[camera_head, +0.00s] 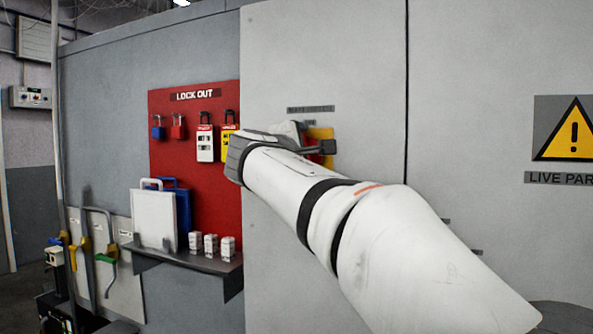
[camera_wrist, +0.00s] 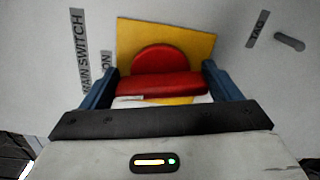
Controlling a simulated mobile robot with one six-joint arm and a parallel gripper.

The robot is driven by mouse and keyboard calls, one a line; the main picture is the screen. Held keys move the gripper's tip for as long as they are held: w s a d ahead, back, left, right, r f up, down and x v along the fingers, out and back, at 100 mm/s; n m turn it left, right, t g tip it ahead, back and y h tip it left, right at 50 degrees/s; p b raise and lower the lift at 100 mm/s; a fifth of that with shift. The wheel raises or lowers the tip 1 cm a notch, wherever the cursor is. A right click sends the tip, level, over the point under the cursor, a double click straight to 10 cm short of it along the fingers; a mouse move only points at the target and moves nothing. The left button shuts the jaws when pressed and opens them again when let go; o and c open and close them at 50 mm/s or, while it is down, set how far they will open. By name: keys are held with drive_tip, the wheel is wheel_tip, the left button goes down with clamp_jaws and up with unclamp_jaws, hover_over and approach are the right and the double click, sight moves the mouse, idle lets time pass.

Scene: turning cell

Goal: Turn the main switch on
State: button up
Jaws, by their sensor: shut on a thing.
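The main switch is a red rotary handle (camera_wrist: 160,80) on a yellow plate (camera_wrist: 195,45), fixed to a grey cabinet. In the wrist view the red bar lies across the picture, with the round red hub behind it. My gripper (camera_wrist: 158,86) has its two blue fingers on either end of the bar, shut on it. A "MAIN SWITCH" label (camera_wrist: 78,50) and an "ON" label (camera_wrist: 106,62) are to the left of the plate. In the head view my arm hides most of the switch; part of the yellow plate (camera_head: 320,133) and some red show beyond the wrist.
A red lockout board (camera_head: 175,155) with padlocks and tags hangs left of the switch. A shelf (camera_head: 190,262) below it holds cases and small white boxes. A "TAG" label (camera_wrist: 258,28) and a grey peg (camera_wrist: 289,41) are right of the plate. A warning sign (camera_head: 572,130) is at far right.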

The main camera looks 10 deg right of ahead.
drive_tip(key=shift+r+m+b, duration=0.1)
drive_tip(key=shift+m+b, duration=1.1)
drive_tip(key=shift+m, duration=0.2)
drive_tip(key=shift+r, duration=0.1)
drive_tip(key=o, duration=0.9)
drive_tip(key=shift+w, duration=0.15)
drive_tip(key=shift+c, duration=0.2)
drive_tip(key=shift+f, duration=0.2)
drive_tip(key=shift+a, duration=0.1)
drive_tip(key=shift+s+a, duration=0.25)
drive_tip(key=shift+s, duration=0.15)
drive_tip(key=v, duration=0.6)
drive_tip(key=shift+s+a+b, duration=0.2)
drive_tip(key=shift+s+b, duration=0.15)
drive_tip(key=shift+b, duration=0.1)
